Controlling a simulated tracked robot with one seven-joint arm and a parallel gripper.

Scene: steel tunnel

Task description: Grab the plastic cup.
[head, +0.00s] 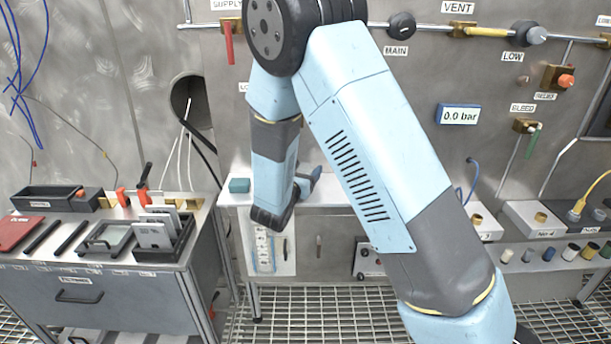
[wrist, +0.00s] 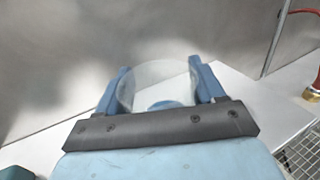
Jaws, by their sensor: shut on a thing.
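A clear, whitish plastic cup (wrist: 155,72) shows in the wrist view between the two blue fingers of my gripper (wrist: 160,84). The fingers are shut on the cup, one on each side of it. Its lower part is hidden behind the dark gripper body. In the head view my own arm hides the cup and most of the gripper, and only a part of the gripper (head: 308,182) shows over the white bench (head: 335,193). I cannot tell whether the cup touches the bench.
A teal block (head: 239,185) lies on the bench left of my arm. A tool cabinet (head: 100,298) with trays stands at the left. Valve boxes (head: 535,218) stand at the right. The steel wall (head: 350,110) with pipes and valves rises behind. The bench beside my gripper looks clear.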

